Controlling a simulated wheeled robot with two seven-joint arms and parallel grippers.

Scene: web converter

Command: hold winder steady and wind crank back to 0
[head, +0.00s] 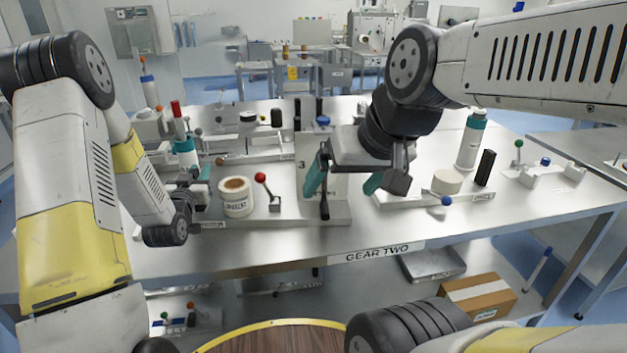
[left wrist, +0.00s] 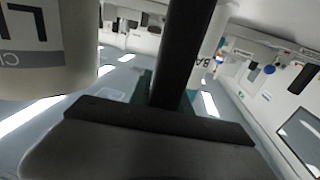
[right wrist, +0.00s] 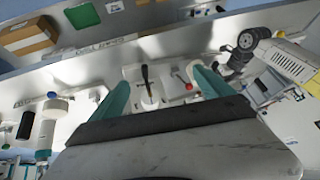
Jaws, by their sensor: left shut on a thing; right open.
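The winder is probably the pale upright block marked 3 (head: 306,168), on a flat metal base in the middle of the table. A black crank-like handle (head: 324,206) hangs at its front; a black handle also shows in the right wrist view (right wrist: 146,78). My right gripper (head: 343,180) is open, its teal fingers apart around the block's front area; contact is unclear. My left gripper (head: 201,190) is low at the left side of the table, shut on a dark bar (left wrist: 176,55). Which part that bar belongs to is hidden. The crank's 0 mark is not legible.
A white labelled roll (head: 237,197) and a red-knobbed lever (head: 266,190) stand between my grippers. A blue-knobbed lever (head: 446,201), white disc (head: 447,181) and tall bottle (head: 470,142) stand at the right. The table front edge reads GEAR TWO (head: 378,254).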

